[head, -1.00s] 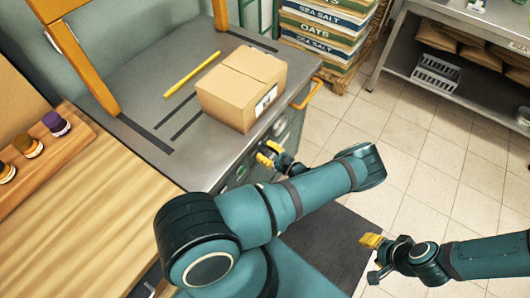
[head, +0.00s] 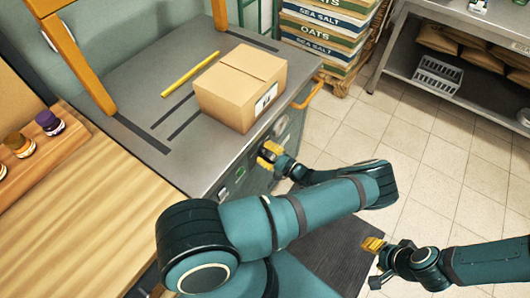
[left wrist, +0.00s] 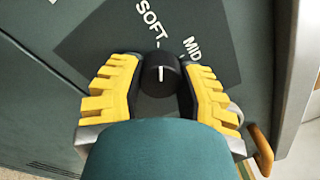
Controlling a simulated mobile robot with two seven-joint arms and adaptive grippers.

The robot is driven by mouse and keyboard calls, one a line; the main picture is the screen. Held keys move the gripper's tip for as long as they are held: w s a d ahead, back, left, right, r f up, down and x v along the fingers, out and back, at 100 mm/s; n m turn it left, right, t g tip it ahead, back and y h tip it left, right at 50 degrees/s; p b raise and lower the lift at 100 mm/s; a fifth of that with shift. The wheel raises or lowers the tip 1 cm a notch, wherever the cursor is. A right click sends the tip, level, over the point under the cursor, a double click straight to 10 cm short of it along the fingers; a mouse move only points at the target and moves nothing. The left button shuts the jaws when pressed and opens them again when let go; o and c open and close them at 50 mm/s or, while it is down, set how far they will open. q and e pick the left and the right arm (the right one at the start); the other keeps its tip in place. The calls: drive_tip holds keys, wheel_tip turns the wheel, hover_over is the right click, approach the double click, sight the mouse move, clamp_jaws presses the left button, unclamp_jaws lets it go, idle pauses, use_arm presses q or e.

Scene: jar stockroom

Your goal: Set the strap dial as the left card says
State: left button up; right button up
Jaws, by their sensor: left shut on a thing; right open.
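The strap dial (left wrist: 160,75) is a round black knob with a white pointer line, on a dark panel (left wrist: 105,40) printed SOFT and MID. In the left wrist view its line points up the picture, toward the tick under SOFT. My left gripper (head: 269,152) has its yellow fingers on both sides of the dial, shut on it. In the head view it is at the front of the grey machine (head: 200,88), and the dial is hidden there. My right gripper (head: 373,262) is open and empty over the floor. I cannot make out the left card in either view.
A cardboard box (head: 225,88) and a yellow stick (head: 190,74) lie on the machine top, under an orange frame (head: 85,65). A wooden counter (head: 90,215) with several small jars is at left. Stacked sacks (head: 325,35) stand behind. Floor at right is clear.

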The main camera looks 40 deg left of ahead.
idle(0.3)
use_arm(q)
drive_tip(key=o, duration=1.2)
drive_tip(key=shift+o, duration=0.2)
drive_tip(key=shift+d, duration=0.1)
drive_tip(key=w+d, duration=0.1)
drive_tip(key=d, duration=1)
drive_tip(key=shift+d+f, duration=0.3)
drive_tip(key=shift+d, duration=0.1)
